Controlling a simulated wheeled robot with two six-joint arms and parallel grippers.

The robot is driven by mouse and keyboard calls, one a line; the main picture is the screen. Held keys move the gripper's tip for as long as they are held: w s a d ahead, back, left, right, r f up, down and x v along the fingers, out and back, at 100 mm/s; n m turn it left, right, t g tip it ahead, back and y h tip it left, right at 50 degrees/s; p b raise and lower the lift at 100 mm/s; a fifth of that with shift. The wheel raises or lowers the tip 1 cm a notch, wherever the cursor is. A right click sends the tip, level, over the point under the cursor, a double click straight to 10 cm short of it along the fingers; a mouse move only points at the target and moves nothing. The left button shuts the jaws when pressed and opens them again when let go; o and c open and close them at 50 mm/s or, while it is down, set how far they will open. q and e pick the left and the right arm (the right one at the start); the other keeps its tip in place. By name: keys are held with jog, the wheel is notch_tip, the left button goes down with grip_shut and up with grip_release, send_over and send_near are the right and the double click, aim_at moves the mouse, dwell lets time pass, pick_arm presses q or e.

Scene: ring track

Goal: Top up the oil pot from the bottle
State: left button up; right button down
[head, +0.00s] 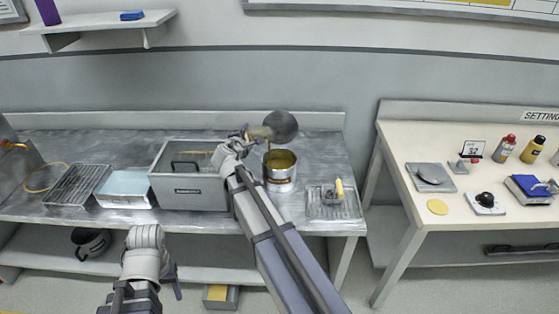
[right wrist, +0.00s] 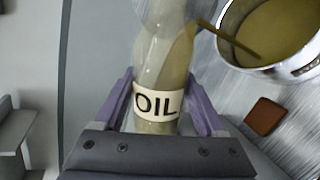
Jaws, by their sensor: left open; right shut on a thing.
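My right gripper (right wrist: 158,108) is shut on the clear oil bottle (right wrist: 156,72), around its OIL label. In the head view the bottle (head: 262,132) is tilted over the steel oil pot (head: 281,181), with its mouth end toward the pot. The pot also shows in the right wrist view (right wrist: 298,70), with olive oil (right wrist: 278,30) inside, below the rim. A thin olive streak (right wrist: 228,42) runs from near the bottle into the pot; it looks like pouring oil. My left gripper (head: 172,278) is open and empty, low in front of the counter.
A brown square (right wrist: 265,117) lies near the pot. A cream table (head: 460,208) stands right.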

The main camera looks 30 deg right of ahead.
jog(key=shift+d+f+b, duration=0.1)
jog(key=shift+f+b, duration=0.25)
jog(key=shift+f, duration=0.05)
